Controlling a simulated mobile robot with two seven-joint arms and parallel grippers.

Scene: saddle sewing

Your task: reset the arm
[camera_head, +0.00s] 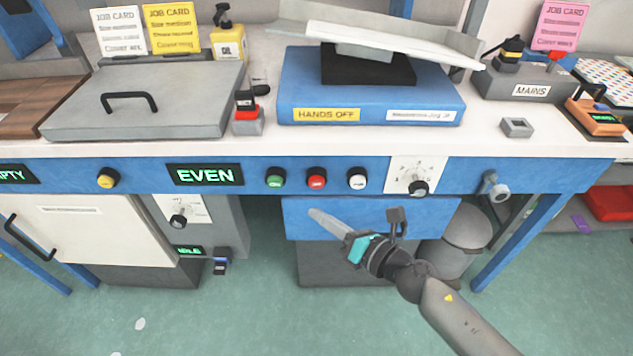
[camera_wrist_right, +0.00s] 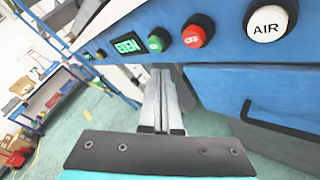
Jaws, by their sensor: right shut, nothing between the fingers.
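My right gripper (camera_head: 316,216) is in front of the blue drawer under the bench, below the row of buttons. Its fingers are together and hold nothing. In the right wrist view the closed fingers (camera_wrist_right: 162,100) point toward the bench's blue front panel, apart from the buttons. My left gripper is not in view.
The panel carries a green button (camera_head: 275,178), a red button (camera_head: 317,178), a white AIR button (camera_wrist_right: 271,20) and a dial (camera_head: 417,188). A blue drawer (camera_head: 420,215) hangs below. A HANDS OFF machine (camera_head: 375,92) and a grey lidded box (camera_head: 150,110) stand on the bench. Green floor is open in front.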

